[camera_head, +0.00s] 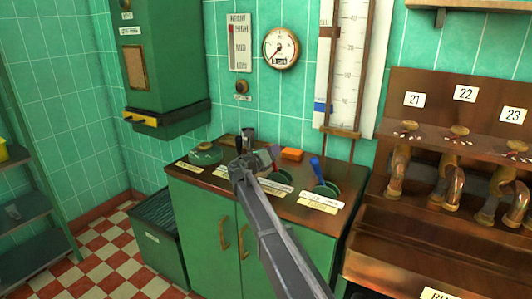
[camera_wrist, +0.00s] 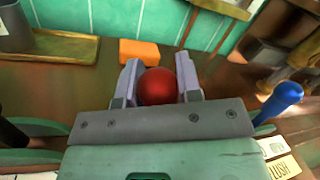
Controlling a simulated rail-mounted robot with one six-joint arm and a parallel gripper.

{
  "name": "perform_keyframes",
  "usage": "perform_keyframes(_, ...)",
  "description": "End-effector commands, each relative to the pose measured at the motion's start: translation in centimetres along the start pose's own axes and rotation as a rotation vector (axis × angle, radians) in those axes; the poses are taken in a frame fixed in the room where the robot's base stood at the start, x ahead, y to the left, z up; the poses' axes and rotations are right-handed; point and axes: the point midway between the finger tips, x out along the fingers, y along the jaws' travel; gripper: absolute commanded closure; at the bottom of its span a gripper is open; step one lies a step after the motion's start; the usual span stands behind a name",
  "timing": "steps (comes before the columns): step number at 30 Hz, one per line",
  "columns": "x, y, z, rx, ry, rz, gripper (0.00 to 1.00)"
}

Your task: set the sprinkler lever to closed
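My gripper (camera_head: 262,160) is over the green cabinet's brown top in the head view. In the wrist view, its two fingers (camera_wrist: 158,85) stand on either side of a red ball knob (camera_wrist: 158,88) and appear to touch it. A sliver of the red lever (camera_head: 276,153) shows beside my gripper in the head view; its shaft and base are mostly hidden. A blue-handled lever (camera_head: 316,166) stands to the right, and a dark-handled lever (camera_head: 240,145) stands just behind my gripper on the left. The label plates are too small to read fully.
An orange block (camera_head: 292,154) lies behind the levers, near the tiled wall. A round green fixture (camera_head: 205,154) sits at the cabinet's left end. A gauge (camera_head: 281,48) and a tall scale (camera_head: 347,65) are above. Wooden shelving with taps (camera_head: 459,170) stands right.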

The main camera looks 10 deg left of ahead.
Motion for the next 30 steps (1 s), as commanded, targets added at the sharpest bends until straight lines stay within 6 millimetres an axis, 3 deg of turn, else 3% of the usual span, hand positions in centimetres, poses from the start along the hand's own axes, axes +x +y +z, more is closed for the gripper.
perform_keyframes(1,-0.1,0.1,0.0,0.000,-0.001,0.001,0.60)
perform_keyframes(4,0.0,0.1,0.0,0.001,0.000,0.001,0.45)
perform_keyframes(14,-0.5,0.0,0.0,0.003,0.000,0.001,0.44)
perform_keyframes(17,-2.1,0.0,-0.1,0.003,-0.001,0.002,0.44)
perform_keyframes(24,-8.1,0.0,-0.1,0.003,-0.001,0.002,0.44)
perform_keyframes(30,-10.8,0.0,0.0,0.003,0.000,0.001,0.44)
